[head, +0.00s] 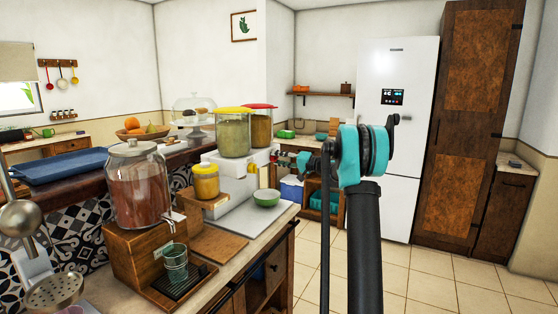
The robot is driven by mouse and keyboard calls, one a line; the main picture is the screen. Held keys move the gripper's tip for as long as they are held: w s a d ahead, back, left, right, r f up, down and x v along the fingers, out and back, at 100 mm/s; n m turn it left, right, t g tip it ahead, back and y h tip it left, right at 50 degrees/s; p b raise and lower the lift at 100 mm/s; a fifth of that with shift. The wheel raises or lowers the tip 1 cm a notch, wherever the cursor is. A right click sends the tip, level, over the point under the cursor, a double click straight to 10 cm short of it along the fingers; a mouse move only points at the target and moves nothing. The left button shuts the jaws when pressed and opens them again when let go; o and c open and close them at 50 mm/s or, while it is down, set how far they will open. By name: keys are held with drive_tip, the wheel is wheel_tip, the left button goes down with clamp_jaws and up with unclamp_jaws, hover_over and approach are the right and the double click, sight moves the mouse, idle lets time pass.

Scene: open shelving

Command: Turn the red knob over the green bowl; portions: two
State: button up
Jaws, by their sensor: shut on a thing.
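A white dispenser (233,165) on the counter carries two clear canisters, one with a yellow lid (233,110) and one with a red lid (262,106). The green bowl (267,197) stands upright on the light surface in front of the dispenser, below its outlet side. My gripper (279,159) is small and partly hidden behind my arm's teal joint. It is at the dispenser's right side, above the bowl, shut on the red knob, which is mostly covered by the fingers. The knob's turn angle and the bowl's contents cannot be made out.
A large jar (137,186) on a wooden stand holds a glass (175,262) at its front. A small yellow jar (206,181) stands left of the bowl. A blue tray (60,166) lies farther left. The tiled floor (420,275) at right is clear.

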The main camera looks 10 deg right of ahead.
drive_tip(key=m, duration=0.4)
drive_tip(key=shift+m, duration=0.4)
drive_tip(key=shift+d, duration=0.1)
idle(0.3)
drive_tip(key=o, duration=1.2)
drive_tip(key=shift+c, duration=0.2)
drive_tip(key=v, duration=1.2)
